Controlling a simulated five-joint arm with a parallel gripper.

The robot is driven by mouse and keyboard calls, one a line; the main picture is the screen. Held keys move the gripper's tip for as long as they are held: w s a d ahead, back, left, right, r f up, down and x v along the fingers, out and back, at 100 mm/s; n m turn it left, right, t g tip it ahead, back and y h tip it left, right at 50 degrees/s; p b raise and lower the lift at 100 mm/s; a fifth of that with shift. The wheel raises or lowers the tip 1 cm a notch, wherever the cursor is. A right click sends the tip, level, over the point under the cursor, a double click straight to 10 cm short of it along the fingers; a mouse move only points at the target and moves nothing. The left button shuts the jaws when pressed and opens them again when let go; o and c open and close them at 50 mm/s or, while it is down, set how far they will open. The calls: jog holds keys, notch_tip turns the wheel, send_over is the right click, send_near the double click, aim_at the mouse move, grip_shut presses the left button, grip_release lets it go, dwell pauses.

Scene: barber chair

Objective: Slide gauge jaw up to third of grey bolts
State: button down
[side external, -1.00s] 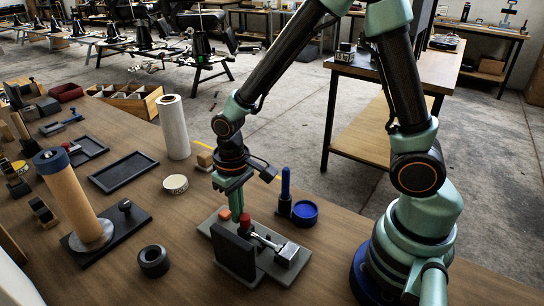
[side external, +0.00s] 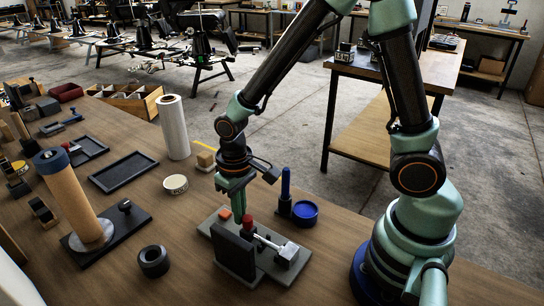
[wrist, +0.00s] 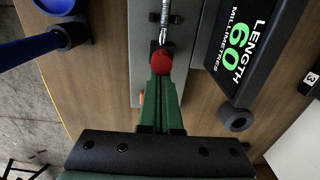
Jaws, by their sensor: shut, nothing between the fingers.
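The gauge has a grey base (side external: 282,272), a dark upright panel (side external: 234,256) and a red knob (side external: 247,222) on its jaw. In the wrist view the panel (wrist: 248,42) reads "LENGTH 60 MILLIMETRES". A single grey bolt (side external: 268,243) lies along the gauge on the side away from my gripper; its shank also shows in the wrist view (wrist: 164,22). My gripper (side external: 240,216) points down, shut and empty, its green fingertips (wrist: 161,77) right against or just beside the red knob (wrist: 161,61). Exact contact and the jaw's face are hidden.
An orange block (side external: 224,214) sits at the base's far end. A blue cup (side external: 304,213) and an upright blue handle (side external: 285,184) stand close behind the gauge. A black ring (side external: 153,261) lies to its left. Bare table separates the ring and gauge.

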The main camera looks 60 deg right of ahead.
jog(key=shift+w, duration=0.55)
jog(key=shift+r, duration=0.3)
notch_tip(320, 180, up, 8)
jog(key=shift+f, duration=0.25)
dwell(0.4)
jog(key=s+d+r+t, duration=0.5)
jog(key=d+r, duration=0.3)
jog(key=r, duration=0.3)
jog(key=shift+s+t, duration=0.2)
jog(key=shift+t, duration=0.1)
jog(key=shift+w, duration=0.1)
